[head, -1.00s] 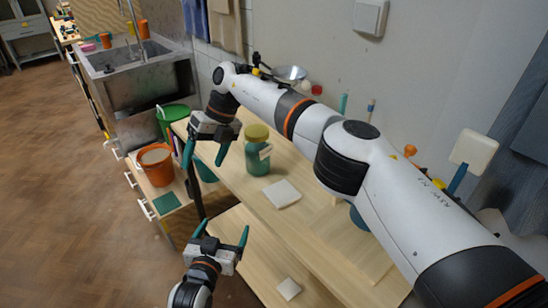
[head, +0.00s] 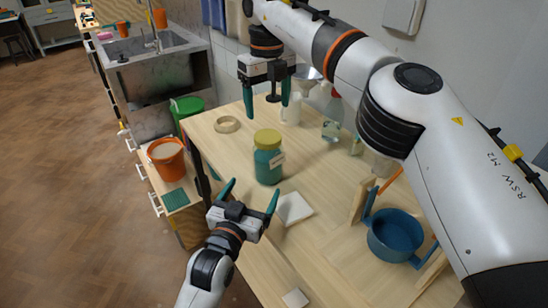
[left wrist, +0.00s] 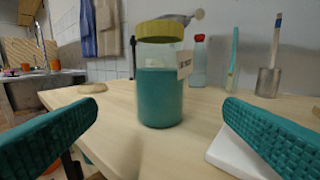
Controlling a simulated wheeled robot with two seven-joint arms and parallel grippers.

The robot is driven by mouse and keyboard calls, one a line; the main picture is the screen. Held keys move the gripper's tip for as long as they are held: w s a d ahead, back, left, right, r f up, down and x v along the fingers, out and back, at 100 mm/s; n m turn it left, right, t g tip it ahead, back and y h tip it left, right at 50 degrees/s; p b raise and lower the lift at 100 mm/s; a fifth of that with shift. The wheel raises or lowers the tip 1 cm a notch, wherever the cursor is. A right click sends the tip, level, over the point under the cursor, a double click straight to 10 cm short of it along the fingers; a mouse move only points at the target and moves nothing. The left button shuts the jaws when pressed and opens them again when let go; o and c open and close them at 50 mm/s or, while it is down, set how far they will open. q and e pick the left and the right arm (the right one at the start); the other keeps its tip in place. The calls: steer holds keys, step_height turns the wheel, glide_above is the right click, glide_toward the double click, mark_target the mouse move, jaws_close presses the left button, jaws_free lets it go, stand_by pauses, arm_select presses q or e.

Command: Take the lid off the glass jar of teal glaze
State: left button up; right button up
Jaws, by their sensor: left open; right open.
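The glass jar of teal glaze (head: 268,163) stands upright on the wooden table, with its yellow-olive lid (head: 267,139) on top and a white tag at its side. In the left wrist view the jar (left wrist: 160,95) and lid (left wrist: 160,30) show beyond my two fingers. My left gripper (head: 250,188) is open and empty, low in front of the jar, its teal fingers apart and not touching it. My right gripper (head: 267,112) is open and empty, pointing down above and behind the jar, apart from the lid.
A white tile (head: 294,209) lies right of the jar. A tan ring (head: 227,124) is at the back left. A blue pot (head: 395,236) stands at the right. Bottles stand near the wall. An orange bucket (head: 166,158) stands left, beyond the table edge.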

mark_target(268, 162)
arm_select(q)
steer(key=x, duration=1.1)
steer(key=shift+w, duration=0.25)
arm_select(e)
steer(key=shift+s+a, duration=0.1)
steer(key=shift+s, duration=0.1)
arm_select(q)
steer(key=shift+c, duration=0.3)
steer(key=c, duration=1.8)
steer(key=shift+c, duration=0.5)
arm_select(e)
steer(key=m, duration=0.3)
steer(key=shift+m, duration=0.3)
steer(key=m, duration=2.3)
steer(key=shift+f, duration=3.95)
